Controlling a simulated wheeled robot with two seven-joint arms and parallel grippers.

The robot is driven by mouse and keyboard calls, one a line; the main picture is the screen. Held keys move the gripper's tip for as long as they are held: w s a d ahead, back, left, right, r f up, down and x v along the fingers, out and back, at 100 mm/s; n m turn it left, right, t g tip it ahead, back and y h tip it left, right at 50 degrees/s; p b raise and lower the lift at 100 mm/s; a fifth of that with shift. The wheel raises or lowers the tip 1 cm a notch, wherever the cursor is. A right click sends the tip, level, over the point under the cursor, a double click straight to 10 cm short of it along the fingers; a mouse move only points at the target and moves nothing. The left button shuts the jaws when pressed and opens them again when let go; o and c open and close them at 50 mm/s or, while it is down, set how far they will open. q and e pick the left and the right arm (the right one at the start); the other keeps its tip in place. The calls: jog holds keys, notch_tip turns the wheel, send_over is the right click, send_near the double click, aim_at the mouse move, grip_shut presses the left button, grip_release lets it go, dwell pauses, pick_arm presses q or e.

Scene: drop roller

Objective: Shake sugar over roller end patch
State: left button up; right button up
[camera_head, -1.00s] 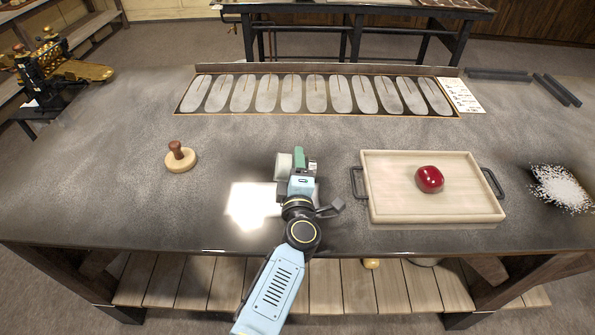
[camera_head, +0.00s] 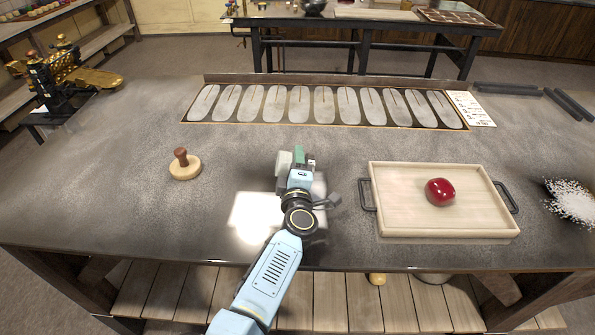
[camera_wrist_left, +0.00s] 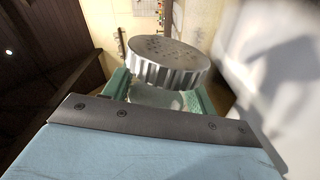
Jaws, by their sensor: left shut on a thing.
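My left gripper (camera_head: 298,160) is shut on a shaker (camera_head: 284,161), over the middle of the table. In the left wrist view, the shaker's ridged metal lid (camera_wrist_left: 168,62) with small holes sits between the green fingers of the left gripper (camera_wrist_left: 160,96). The lid looks tilted in that view. No sugar is seen falling. A bright white patch (camera_head: 250,212) lies on the table, left of my left forearm and partly behind it; I cannot tell if it is sugar or light. My right gripper is out of view.
A pale wooden tray (camera_head: 400,215) with black handles holds a red glossy lump (camera_head: 440,191). A wooden stamp (camera_head: 184,165) stands left. A board of oval slots (camera_head: 322,105) lies at the back. A white speckled heap (camera_head: 573,203) is at right.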

aim_at(306, 155)
pick_arm(q)
jog(key=shift+n, duration=0.3)
jog(key=d+r, duration=0.1)
jog(key=w+d+r, duration=0.1)
jog(key=r, duration=0.1)
jog(key=shift+d, duration=0.25)
jog(key=shift+a, duration=0.1)
jog(key=shift+w+a+r+p, duration=0.1)
jog(key=shift+a+p, duration=0.6)
jog(key=shift+a, duration=0.7)
jog(key=shift+a+f+p, duration=0.15)
jog(key=shift+a+p, duration=0.05)
jog(key=shift+a, duration=0.5)
jog(key=shift+a+f+p, duration=0.1)
jog(key=shift+a+p, duration=0.1)
jog(key=shift+a, duration=0.45)
jog(key=shift+a+p, duration=0.4)
jog(key=shift+a, duration=1.1)
jog(key=shift+w+a+p, duration=0.1)
jog(key=shift+a+p, duration=0.35)
jog(key=shift+a, duration=2.55)
jog(key=shift+w+a, duration=0.1)
jog(key=shift+a, duration=2.85)
